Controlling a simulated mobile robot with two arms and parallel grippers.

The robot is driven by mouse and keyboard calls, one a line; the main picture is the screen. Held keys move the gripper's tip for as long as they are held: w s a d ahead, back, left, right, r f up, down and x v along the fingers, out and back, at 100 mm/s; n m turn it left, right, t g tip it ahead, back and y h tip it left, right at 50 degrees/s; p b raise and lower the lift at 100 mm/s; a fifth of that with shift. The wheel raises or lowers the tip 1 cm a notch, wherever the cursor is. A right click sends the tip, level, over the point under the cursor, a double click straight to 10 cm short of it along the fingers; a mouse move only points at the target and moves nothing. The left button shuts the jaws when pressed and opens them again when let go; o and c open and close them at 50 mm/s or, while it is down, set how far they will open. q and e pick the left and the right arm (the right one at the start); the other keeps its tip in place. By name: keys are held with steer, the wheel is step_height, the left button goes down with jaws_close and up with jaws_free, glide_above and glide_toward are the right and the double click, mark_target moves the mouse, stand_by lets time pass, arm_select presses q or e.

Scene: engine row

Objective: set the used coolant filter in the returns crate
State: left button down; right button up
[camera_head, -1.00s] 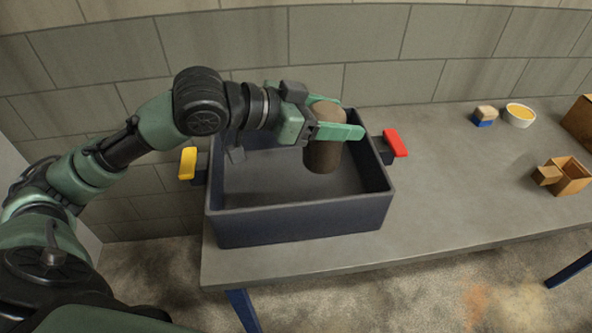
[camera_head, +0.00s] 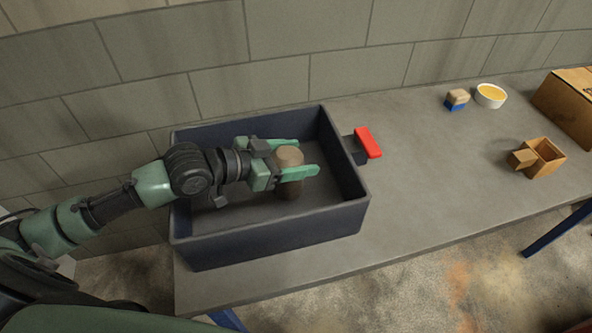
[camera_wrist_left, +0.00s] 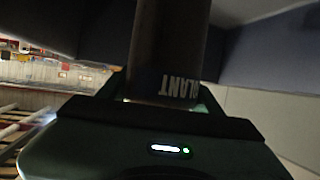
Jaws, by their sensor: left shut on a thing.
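The used coolant filter (camera_head: 288,187) is a brown upright cylinder. My left gripper (camera_head: 299,173) is shut on it, with one green finger on each side, inside the walls of the crate. In the left wrist view the filter (camera_wrist_left: 165,60) shows dark, with part of the lettering "COOLANT" on its side. The returns crate (camera_head: 270,238) is a dark blue-grey open box on the bench. I cannot tell whether the filter's bottom touches the crate floor. My right gripper is not in view.
Farther right on the grey bench (camera_head: 430,180) are a blue-and-tan block (camera_head: 457,99), a white bowl (camera_head: 490,95), a small open wooden box (camera_head: 543,158) and a cardboard box (camera_head: 567,103). A block wall stands behind.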

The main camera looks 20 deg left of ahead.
arm_select(q)
steer(key=shift+f, duration=2.5)
steer(key=shift+s, duration=0.1)
steer(key=shift+f, duration=0.15)
steer(key=shift+c, duration=1.5)
jaws_free()
steer(key=v, duration=0.7)
steer(key=shift+s+b, duration=0.2)
steer(key=shift+b, duration=0.25)
steer(key=shift+a, duration=0.1)
